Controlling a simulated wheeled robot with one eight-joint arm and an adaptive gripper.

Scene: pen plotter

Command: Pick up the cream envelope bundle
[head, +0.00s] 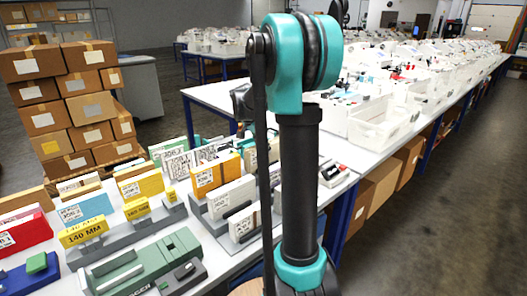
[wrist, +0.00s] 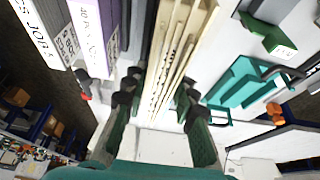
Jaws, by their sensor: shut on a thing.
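The cream envelope bundle (wrist: 178,60) shows in the wrist view as a stack of thin cream sheets on edge, with dark print along some edges. My gripper (wrist: 159,86) has its dark green fingers on both sides of the bundle's near part and is shut on it. The bundle runs up and away past the fingertips to the top of the picture. Whether its bottom touches the table or a holder cannot be told. In the head view my arm hides the gripper, and I cannot pick out the bundle there.
In the wrist view a white labelled bundle (wrist: 40,32) and a lavender-edged one (wrist: 94,30) stand left; a teal holder (wrist: 243,82) lies right. The head view shows yellow packs (head: 140,186), a green device (head: 143,264), a white bin (head: 381,124) and stacked cartons (head: 80,105).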

